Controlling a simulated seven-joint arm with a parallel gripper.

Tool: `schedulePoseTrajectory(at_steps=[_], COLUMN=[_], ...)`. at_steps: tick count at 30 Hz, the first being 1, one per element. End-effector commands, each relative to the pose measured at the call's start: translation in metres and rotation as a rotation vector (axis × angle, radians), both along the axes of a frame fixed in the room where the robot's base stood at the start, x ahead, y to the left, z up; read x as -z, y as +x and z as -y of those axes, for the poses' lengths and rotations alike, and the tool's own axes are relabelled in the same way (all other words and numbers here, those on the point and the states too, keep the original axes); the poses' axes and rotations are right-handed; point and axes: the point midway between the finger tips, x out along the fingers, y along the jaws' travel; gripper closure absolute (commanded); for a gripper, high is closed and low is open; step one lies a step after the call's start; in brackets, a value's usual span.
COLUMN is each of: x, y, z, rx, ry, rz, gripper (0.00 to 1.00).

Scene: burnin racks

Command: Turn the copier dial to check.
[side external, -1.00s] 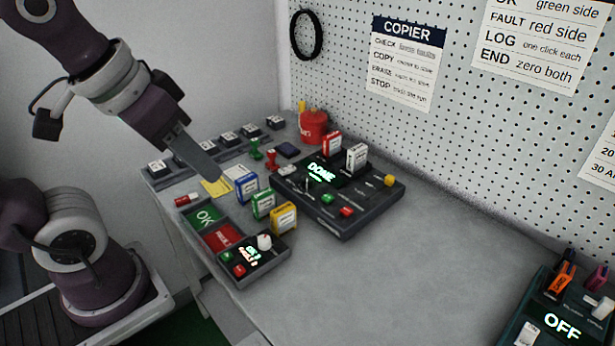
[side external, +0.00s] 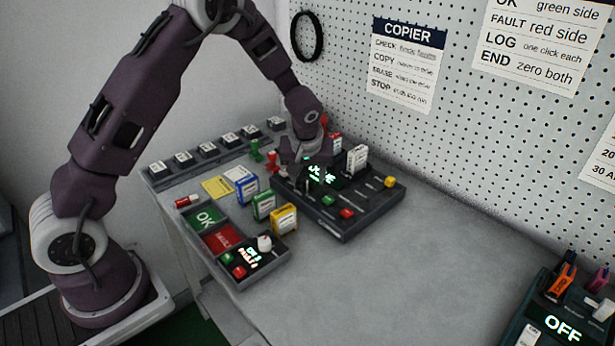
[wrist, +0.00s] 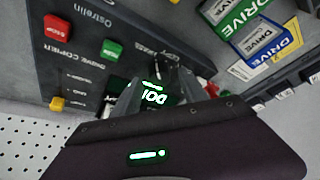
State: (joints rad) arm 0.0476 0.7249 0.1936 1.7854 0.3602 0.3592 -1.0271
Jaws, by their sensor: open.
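The drive copier (side external: 345,228) is a dark box on the bench with a lit green display (side external: 322,174), partly covered by my gripper. Its dark dial (wrist: 163,78) shows in the wrist view beside a "COPY" label, close to my fingertips. I cannot read its pointer setting. My gripper (side external: 303,160) is over the copier's left part in the side view. In the wrist view my gripper (wrist: 158,92) has its two fingers apart, with the display showing between them. I cannot tell whether a finger touches the dial.
The copier has green (side external: 328,200), red (side external: 347,212) and yellow (side external: 389,181) buttons. A white drive (side external: 357,158) stands at its back. Blue (side external: 246,189), green (side external: 263,206) and yellow (side external: 284,218) drives stand before it, near a trayed control box (side external: 262,262).

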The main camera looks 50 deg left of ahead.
Motion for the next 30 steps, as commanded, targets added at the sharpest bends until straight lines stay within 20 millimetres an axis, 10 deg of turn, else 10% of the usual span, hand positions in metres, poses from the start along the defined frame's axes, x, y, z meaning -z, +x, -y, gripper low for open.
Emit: schedulePoseTrajectory(at_steps=[9,17,30], x=[0.0063,0.0060,0.0057], y=[0.0018,0.0016,0.0010], z=[-0.0015,-0.0015,-0.0022], rx=[0.000,0.000,0.084], ry=[-0.001,-0.001,-0.002], rz=[0.001,0.001,0.001], gripper=[0.49,1.00,1.00])
